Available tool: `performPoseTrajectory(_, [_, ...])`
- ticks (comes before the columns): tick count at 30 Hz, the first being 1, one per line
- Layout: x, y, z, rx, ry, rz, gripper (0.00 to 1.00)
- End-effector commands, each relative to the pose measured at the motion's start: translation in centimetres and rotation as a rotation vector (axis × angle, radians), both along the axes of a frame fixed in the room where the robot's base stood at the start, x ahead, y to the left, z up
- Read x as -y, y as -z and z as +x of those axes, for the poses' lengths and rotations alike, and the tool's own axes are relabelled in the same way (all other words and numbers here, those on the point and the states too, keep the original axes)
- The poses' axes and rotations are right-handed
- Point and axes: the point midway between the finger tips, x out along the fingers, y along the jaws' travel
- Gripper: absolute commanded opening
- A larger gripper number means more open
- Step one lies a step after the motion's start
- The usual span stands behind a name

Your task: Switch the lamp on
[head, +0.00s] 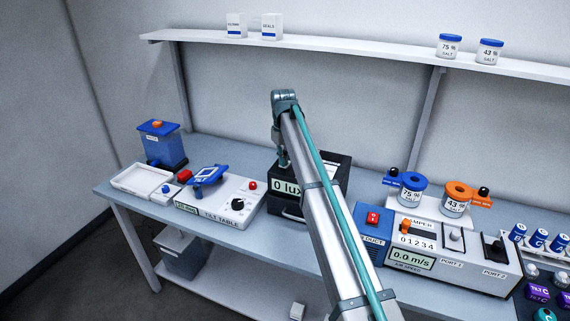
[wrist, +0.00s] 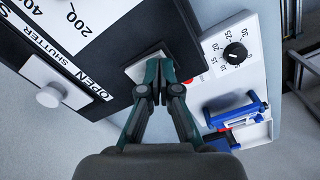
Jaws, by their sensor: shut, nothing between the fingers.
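The black box (head: 330,173) stands mid-bench in the head view, with a display (head: 287,186) reading "0 lux". In the wrist view its dark top (wrist: 110,45) carries a shutter knob (wrist: 48,97) beside the word "OPEN". A small pale plate (wrist: 143,66) lies on that top, partly covered by my fingertips. My gripper (wrist: 152,94) is shut and empty, its tips over or at this plate. I cannot tell whether they touch it. In the head view my gripper (head: 283,162) is by the box's left side, partly hidden. Any lamp switch under the tips is hidden.
The tilt table (head: 222,203) with a dial and red button stands close on the left. A blue container (head: 162,147) and white tray (head: 140,180) are farther left. The air-speed unit (head: 452,254) and blue duct box (head: 371,236) stand right. A shelf (head: 340,47) runs above.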

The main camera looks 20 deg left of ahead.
Motion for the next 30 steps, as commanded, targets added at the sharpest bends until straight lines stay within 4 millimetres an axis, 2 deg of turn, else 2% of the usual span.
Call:
performPoseTrajectory(13, [0.0,0.0,0.0,0.0,0.0,0.0,0.0])
performPoseTrajectory(30, [0.0,-4.0,0.0,0.0,0.0,0.0,0.0])
